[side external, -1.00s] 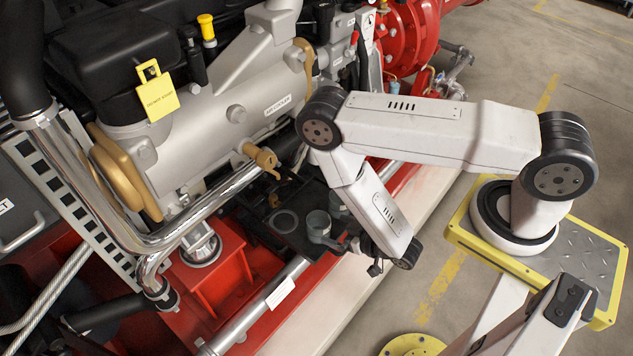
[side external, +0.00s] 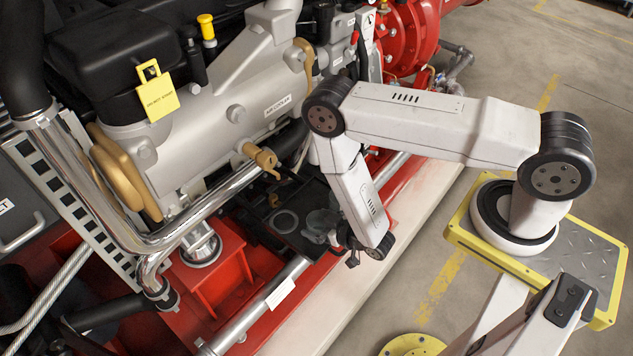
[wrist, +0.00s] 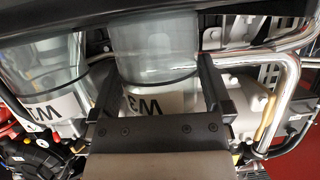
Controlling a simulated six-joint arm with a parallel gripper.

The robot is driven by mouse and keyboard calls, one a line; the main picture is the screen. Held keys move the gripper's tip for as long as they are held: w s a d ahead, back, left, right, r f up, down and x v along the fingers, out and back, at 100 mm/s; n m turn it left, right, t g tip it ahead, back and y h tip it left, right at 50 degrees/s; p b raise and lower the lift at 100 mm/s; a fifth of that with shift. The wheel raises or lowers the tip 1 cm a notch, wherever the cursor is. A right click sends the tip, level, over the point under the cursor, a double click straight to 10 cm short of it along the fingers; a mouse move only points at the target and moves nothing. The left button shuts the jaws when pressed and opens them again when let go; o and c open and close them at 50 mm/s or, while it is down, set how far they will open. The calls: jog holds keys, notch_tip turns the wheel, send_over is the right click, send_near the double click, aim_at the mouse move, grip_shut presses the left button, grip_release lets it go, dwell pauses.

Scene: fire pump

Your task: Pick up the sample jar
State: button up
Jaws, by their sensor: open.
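Two clear glass jars show in the wrist view. One jar (wrist: 155,50), with a white label reading W3 upside down, stands between the two fingers of my gripper (wrist: 155,75). My gripper is open, with one dark finger on each side of this jar; I cannot tell whether either finger touches it. The other jar (wrist: 42,70), with a label that seems to read W1, is to the left, outside the fingers. In the side external view, a greyish jar (side external: 319,221) sits at the right of a dark tray, beside my gripper (side external: 340,240), which partly hides that area.
The dark tray (side external: 262,212) has an empty round ring on it. A chrome pipe (side external: 205,215) and the grey engine body (side external: 215,120) rise to the left. A red frame (side external: 215,270) lies below. Open floor (side external: 560,90) is at the right.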

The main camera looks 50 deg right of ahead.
dwell(0.4)
jog(key=c, duration=1.3)
jog(key=shift+o, duration=0.2)
jog(key=shift+r, duration=0.25)
notch_tip(320, 180, up, 10)
jog(key=shift+f, duration=0.25)
